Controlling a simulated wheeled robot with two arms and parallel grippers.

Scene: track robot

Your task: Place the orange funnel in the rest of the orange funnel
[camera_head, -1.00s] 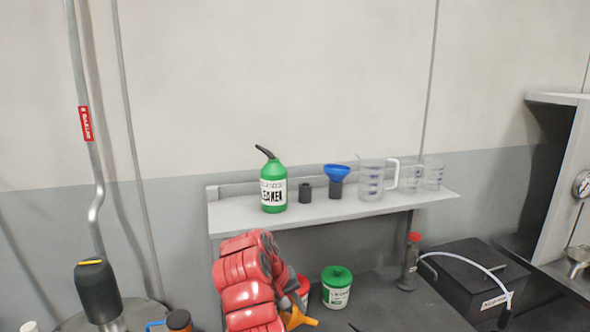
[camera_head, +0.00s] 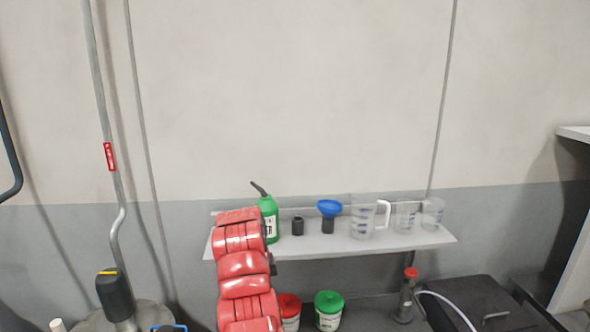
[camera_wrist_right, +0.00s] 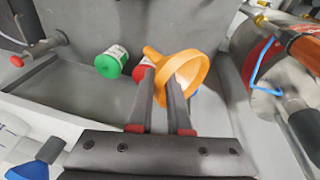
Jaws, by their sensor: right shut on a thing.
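The orange funnel (camera_wrist_right: 190,72) is held between the fingers of my right gripper (camera_wrist_right: 163,92) in the right wrist view. Its wide mouth faces sideways and its spout points to the upper left. In the head view my red right arm hides the gripper and the funnel. A small empty black cup-like holder (camera_head: 298,226), which looks like the orange funnel's rest, stands on the shelf (camera_head: 330,246). It is just left of a blue funnel (camera_head: 329,208) sitting in a similar black holder (camera_head: 328,226). My left gripper is out of view.
A green cleaner bottle (camera_head: 269,219) stands left of the holder, partly behind my arm. Clear measuring jugs (camera_head: 363,222) stand on the right of the shelf. Red-lidded (camera_head: 289,307) and green-lidded (camera_head: 329,308) tubs sit below. The shelf's front strip is clear.

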